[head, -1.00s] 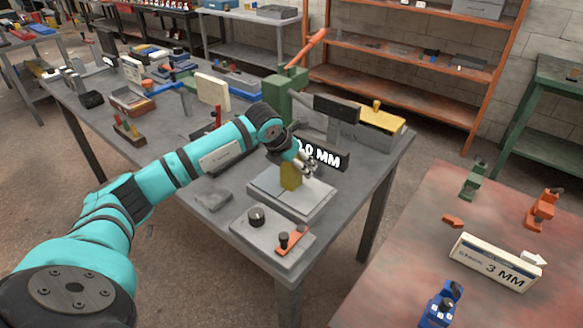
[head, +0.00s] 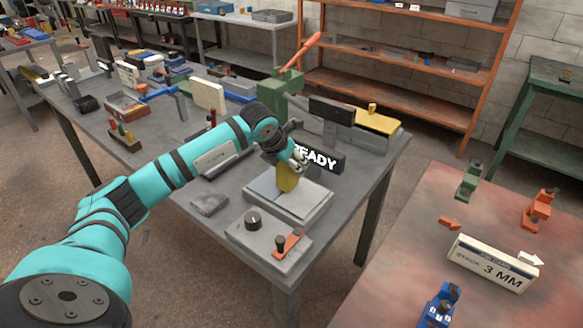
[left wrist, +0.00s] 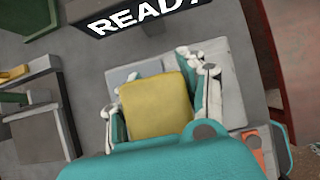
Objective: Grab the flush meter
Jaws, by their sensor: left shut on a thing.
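The flush meter, which I take to be the yellow block (head: 287,179), stands over a pale grey plate (head: 315,206) on the grey bench. My left gripper (head: 291,163) comes down on its top part and is shut on it. In the left wrist view, the yellow block (left wrist: 156,105) sits between the white-and-teal fingers of the left gripper (left wrist: 158,93). I cannot tell whether its foot touches the plate. A dark display (head: 320,158) behind it reads READY. My right gripper is not in view.
A grey box with a black knob (head: 253,219) and an orange lever (head: 291,243) stands at the bench's front corner. A green press (head: 278,97) stands behind. The reddish table (head: 400,250) at right holds a 3 MM card block (head: 492,266) and several small clamps.

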